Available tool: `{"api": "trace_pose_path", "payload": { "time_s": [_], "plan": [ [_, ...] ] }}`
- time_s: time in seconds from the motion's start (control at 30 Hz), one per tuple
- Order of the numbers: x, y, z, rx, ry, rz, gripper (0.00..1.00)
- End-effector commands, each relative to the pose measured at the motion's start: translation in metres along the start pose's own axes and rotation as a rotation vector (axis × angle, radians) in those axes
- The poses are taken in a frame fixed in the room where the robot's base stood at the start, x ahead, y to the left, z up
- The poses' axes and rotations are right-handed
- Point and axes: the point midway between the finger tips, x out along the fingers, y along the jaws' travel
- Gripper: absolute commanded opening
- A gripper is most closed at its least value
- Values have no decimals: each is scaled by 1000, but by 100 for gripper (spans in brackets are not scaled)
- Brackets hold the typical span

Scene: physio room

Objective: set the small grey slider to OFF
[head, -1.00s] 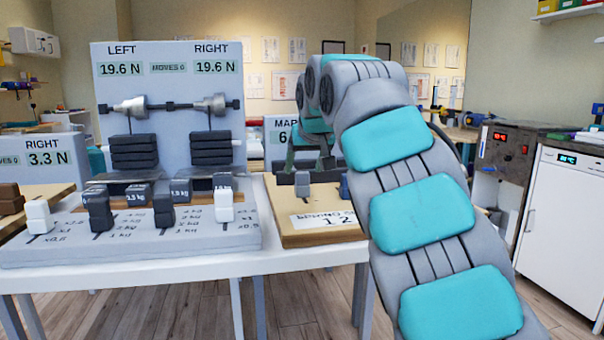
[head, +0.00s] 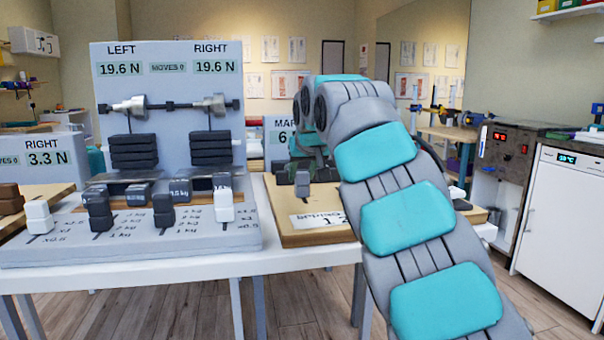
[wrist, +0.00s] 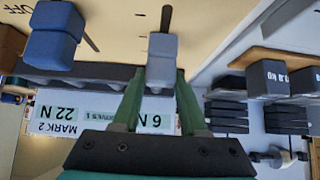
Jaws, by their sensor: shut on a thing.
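The small grey slider (wrist: 162,60) stands in a dark slot on the tan wooden panel, and it also shows in the head view (head: 302,184). The slot runs on from it towards the top of the wrist view. My gripper (wrist: 162,82) is shut on the grey slider, with a green finger on each side. In the head view my gripper (head: 303,165) is partly hidden by my arm. An upside-down OFF label (wrist: 18,10) is at the top left of the wrist view; which slider it belongs to is unclear.
A larger blue slider (wrist: 53,35) stands beside the grey one. A display board (wrist: 95,118) stands close behind my gripper. To the left in the head view is a grey board (head: 20,252) with several sliders and hanging weights (head: 134,151).

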Motion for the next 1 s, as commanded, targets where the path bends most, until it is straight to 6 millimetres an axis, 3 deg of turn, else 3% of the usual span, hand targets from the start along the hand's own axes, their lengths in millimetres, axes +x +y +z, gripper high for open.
{"api": "trace_pose_path", "payload": {
  "time_s": [0.2, 1.0],
  "plan": [
    [0, 0, 0, 0, 0, 0, 0],
    [0, 1, 0, 1, 0, 1, 0]
  ]
}}
